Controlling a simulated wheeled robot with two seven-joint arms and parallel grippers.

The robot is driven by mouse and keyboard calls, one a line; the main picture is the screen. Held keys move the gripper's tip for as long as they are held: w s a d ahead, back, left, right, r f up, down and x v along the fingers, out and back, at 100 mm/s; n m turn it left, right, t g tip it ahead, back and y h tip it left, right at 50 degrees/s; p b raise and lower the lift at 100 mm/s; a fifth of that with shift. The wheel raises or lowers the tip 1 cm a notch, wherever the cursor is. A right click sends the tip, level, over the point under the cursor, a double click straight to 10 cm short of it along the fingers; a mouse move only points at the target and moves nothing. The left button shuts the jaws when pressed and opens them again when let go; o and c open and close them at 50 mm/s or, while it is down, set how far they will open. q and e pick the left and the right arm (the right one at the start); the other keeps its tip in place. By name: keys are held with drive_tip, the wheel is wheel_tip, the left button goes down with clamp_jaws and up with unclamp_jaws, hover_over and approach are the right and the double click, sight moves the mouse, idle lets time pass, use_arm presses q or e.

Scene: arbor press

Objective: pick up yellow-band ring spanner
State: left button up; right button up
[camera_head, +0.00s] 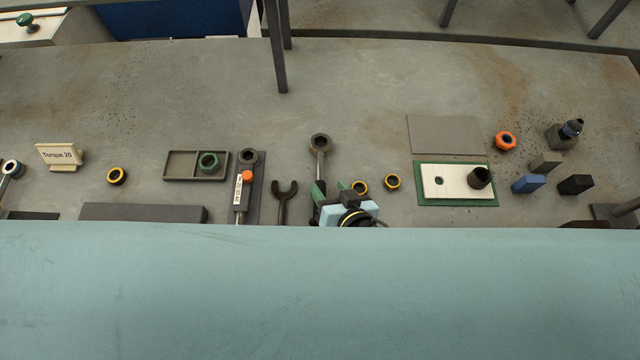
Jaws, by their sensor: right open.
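A ring spanner (320,146) lies on the bench near the middle of the head view. Its dark ring end points away from me and its grey shank runs toward me. A yellow band on it cannot be made out, as my gripper hides the lower part. My right gripper (331,188) is open, with green fingertips over or beside the shank below the ring. I cannot tell whether the fingers touch it. My left gripper is not in view.
An open-ended spanner (284,196) and a torque wrench with an orange knob (247,177) lie to the left. A green-edged plate (455,201) is farther right. The bench behind the spanner is mostly clear.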

drive_tip(key=shift+x, duration=2.6)
clamp_jaws()
